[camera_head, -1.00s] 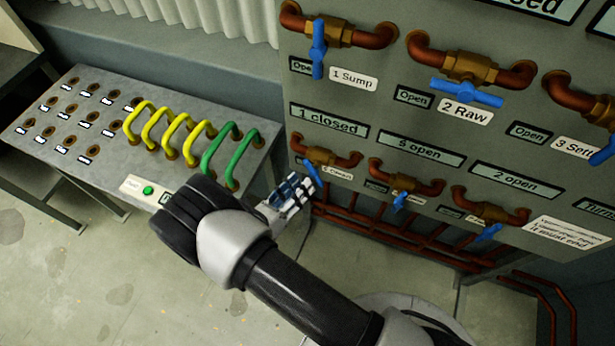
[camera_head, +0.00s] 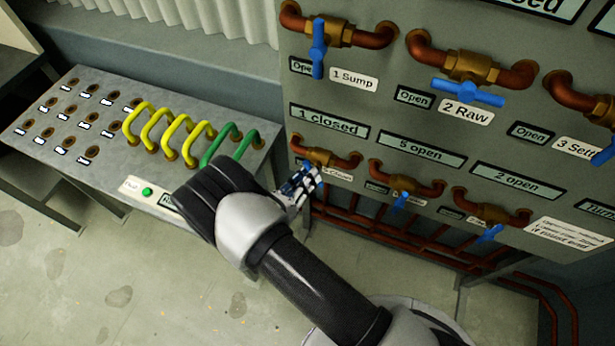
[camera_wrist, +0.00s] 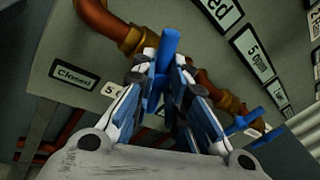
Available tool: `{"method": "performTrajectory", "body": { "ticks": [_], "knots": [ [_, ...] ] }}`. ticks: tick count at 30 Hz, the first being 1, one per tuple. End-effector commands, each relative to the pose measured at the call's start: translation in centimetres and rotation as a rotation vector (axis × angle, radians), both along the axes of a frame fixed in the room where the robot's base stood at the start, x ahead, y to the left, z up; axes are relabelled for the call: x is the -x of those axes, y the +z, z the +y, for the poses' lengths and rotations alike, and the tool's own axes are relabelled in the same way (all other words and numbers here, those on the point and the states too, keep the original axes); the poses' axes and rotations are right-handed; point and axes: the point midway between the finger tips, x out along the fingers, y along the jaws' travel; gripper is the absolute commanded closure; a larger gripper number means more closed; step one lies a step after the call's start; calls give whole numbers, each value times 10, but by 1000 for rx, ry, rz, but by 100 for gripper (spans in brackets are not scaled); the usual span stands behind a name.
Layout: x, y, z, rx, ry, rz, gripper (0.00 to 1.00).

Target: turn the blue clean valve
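The lower-left valve on the grey panel has a brass body (camera_head: 318,156) on a copper pipe. Its label is partly covered, and I cannot read it fully. Most of its blue handle is hidden by my gripper (camera_head: 308,180) in the head view. In the wrist view the blue handle (camera_wrist: 169,44) points up and runs down between the two fingers of my gripper (camera_wrist: 164,64). The fingertips are close on either side of the handle. I cannot tell whether they press on it. A "Closed" plate (camera_wrist: 74,75) shows left of the fingers.
Other valves with blue handles are close by: one to the right (camera_head: 401,199), and Sump (camera_head: 318,50) and Raw (camera_head: 467,92) above. A bench (camera_head: 105,165) with yellow and green cables stands left of my arm. Red pipes (camera_head: 372,228) run below the valves.

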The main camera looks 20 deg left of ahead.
Motion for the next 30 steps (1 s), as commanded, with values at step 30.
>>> {"method": "performTrajectory", "body": {
  "ticks": [30],
  "knots": [
    [0, 4, -2, -302, -2, -25, 100]
  ]
}}
